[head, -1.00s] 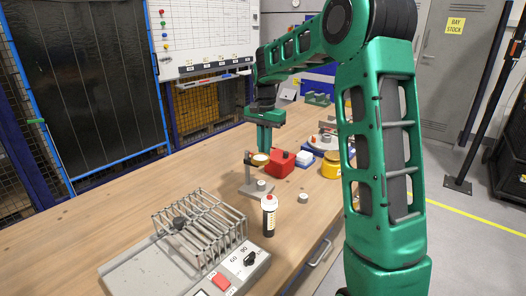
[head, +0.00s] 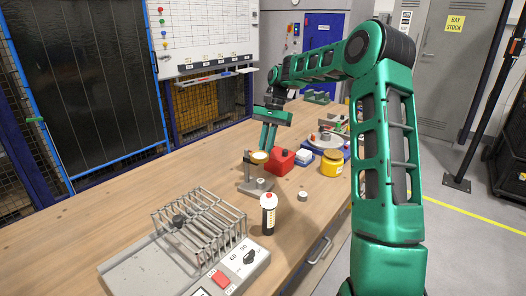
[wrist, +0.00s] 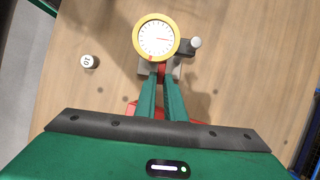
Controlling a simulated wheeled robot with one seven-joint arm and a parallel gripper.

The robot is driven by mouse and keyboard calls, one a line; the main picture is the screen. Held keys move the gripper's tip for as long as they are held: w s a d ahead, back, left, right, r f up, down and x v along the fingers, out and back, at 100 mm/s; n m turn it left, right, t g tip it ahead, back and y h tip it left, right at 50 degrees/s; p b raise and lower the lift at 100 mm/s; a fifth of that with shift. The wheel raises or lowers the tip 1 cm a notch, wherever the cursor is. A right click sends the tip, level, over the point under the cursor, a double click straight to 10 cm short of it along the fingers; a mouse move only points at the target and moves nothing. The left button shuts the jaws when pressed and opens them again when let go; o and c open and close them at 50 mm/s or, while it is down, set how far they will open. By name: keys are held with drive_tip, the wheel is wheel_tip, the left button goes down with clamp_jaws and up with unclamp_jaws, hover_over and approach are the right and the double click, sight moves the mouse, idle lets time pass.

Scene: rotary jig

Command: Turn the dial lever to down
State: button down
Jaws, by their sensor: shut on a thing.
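The dial (head: 259,156), with a yellow rim, is mounted on a small grey stand (head: 252,187) on the bench. In the head view my gripper (head: 264,148) leans over the dial from above.
A wire rack (head: 200,225) is at front left. The left bench is clear.

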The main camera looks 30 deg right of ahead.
drive_tip(key=shift+f+g+y, duration=0.25)
drive_tip(key=shift+g+y, duration=0.15)
drive_tip(key=shift+y, duration=0.1)
drive_tip(key=c, duration=1.8)
unclamp_jaws()
drive_tip(key=shift+c, duration=0.2)
drive_tip(key=v, duration=1)
drive_tip(key=shift+w+d+r, duration=0.2)
drive_tip(key=shift+w+d, duration=0.05)
